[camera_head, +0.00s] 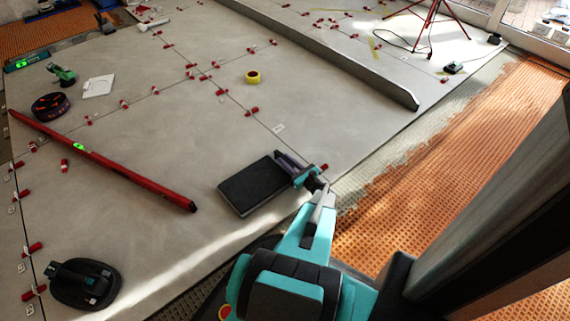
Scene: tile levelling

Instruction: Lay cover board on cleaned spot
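A dark, flat rectangular board (253,188), which looks like the cover board, is over the grey tiles in the lower middle. My gripper (290,164) is at the board's right end, its jaws closed on that edge. The far jaw is partly hidden. The board is roughly level; I cannot tell whether its underside touches the tiles. My arm reaches up to it from the bottom of the view. I cannot make out a distinct cleaned spot; tile under the board is hidden.
A long red level (110,165) lies at left, with a black suction lifter (84,284) below it. Red clips (252,111) stand along the joints. A long grey straightedge (330,62) and red tripod (432,25) are farther back. Orange matting (450,165) borders the tiles.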

